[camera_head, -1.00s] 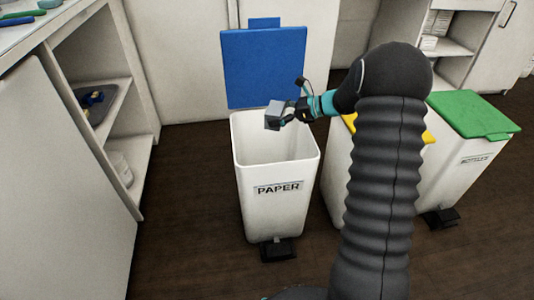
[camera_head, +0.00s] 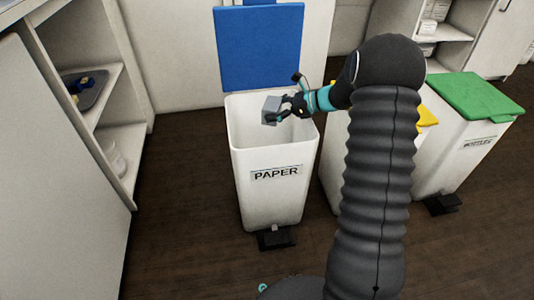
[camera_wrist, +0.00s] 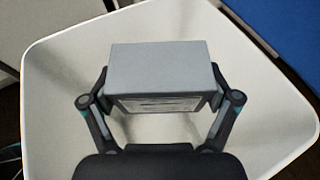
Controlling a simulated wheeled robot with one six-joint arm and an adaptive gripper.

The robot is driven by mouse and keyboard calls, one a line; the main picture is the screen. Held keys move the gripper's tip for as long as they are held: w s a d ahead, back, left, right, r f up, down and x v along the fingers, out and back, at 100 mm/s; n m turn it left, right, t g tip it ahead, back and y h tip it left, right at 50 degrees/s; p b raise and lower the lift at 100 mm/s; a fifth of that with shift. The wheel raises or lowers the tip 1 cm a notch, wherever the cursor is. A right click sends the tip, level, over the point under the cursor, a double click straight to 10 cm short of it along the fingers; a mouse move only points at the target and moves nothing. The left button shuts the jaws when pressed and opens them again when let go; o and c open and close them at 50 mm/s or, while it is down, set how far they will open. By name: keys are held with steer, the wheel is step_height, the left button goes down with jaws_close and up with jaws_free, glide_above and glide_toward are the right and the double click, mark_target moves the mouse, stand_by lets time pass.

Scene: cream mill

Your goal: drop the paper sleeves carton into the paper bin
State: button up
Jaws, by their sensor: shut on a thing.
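The paper sleeves carton (camera_head: 271,109) is a small grey box, held in my gripper (camera_head: 276,117) over the open mouth of the paper bin. In the wrist view the carton (camera_wrist: 160,70) sits between both fingers of my gripper (camera_wrist: 162,98), with a printed label on its near face. The paper bin (camera_head: 276,205) is white, marked PAPER, and its blue lid (camera_head: 260,47) stands open behind it. In the wrist view the bin's pale inner wall (camera_wrist: 65,75) surrounds the carton. The bin's floor is hidden.
To the right stand a bin with a yellow lid (camera_head: 427,117), partly behind my arm, and a bin with a green lid (camera_head: 474,97), both shut. An open shelf unit (camera_head: 118,140) is on the left. Dark floor (camera_head: 180,200) lies free between it and the paper bin.

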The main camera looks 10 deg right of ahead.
steer(key=o, duration=0.7)
steer(key=v, duration=1.2)
